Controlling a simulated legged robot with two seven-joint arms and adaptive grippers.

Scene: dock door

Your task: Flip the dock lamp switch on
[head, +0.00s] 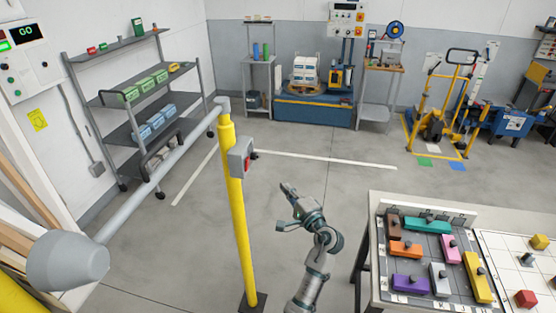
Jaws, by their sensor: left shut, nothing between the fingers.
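The dock lamp has a yellow post (233,210) standing on the floor left of centre. Its grey arm (160,171) reaches toward the lower left and ends in a grey lamp head (67,259). A grey switch box (238,158) with a red switch (248,161) is fixed on the right side of the post near its top. The switch's exact position is too small to tell. My left gripper (286,188) is shut and empty, to the right of and lower in the picture than the switch box, apart from it. My right gripper is not in view.
A table (364,260) with a board of coloured blocks stands at the lower right. A shelf rack (145,103) stands on the left. A pallet station (312,110) and a yellow pallet truck (440,110) are at the back. The floor between is clear.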

